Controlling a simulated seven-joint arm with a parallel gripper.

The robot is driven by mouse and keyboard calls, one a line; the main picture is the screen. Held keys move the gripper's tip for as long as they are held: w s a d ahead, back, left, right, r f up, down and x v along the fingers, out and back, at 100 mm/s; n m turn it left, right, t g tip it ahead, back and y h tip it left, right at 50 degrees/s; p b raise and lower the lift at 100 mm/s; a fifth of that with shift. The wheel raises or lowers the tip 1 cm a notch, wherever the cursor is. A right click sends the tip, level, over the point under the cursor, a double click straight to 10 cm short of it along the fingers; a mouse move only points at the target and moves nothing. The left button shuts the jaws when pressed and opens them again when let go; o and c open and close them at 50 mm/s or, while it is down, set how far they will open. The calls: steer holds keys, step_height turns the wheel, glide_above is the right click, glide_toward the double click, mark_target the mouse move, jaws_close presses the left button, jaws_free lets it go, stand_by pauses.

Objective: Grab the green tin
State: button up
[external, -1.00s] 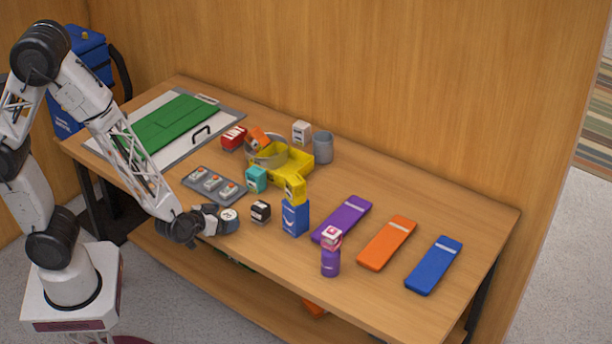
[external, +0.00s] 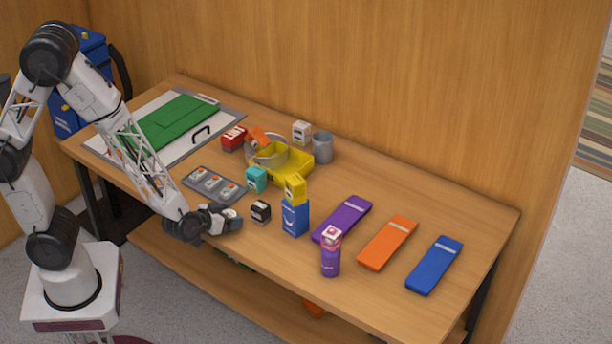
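I see no tin that is plainly green. The closest in colour is a small teal block-shaped container (external: 256,179) with a pale label, standing right of the grey button tray. My gripper (external: 233,221) is low over the table's front edge, in front of that tray and left of a small black container (external: 260,211). It is apart from the teal container. A pale round-topped thing showed at the gripper a second ago; the gripper now covers that spot. Its fingers are too small and dark to tell whether they are open or hold anything.
A grey button tray (external: 211,182) lies behind the gripper. A yellow basket (external: 296,163), a grey cup (external: 322,147) and a blue box (external: 295,219) with a yellow block stand right. A green folded sheet (external: 172,125) lies left.

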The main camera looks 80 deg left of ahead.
steer(key=c, duration=0.6)
steer(key=shift+r, duration=0.1)
steer(key=shift+r, duration=0.85)
steer(key=shift+s+r, duration=0.25)
steer(key=shift+r, duration=0.65)
steer(key=s+d+r, duration=0.1)
steer(key=s, duration=1.4)
steer(key=shift+s+d+r, duration=0.15)
steer(key=shift+s+d, duration=0.05)
steer(key=shift+d, duration=0.2)
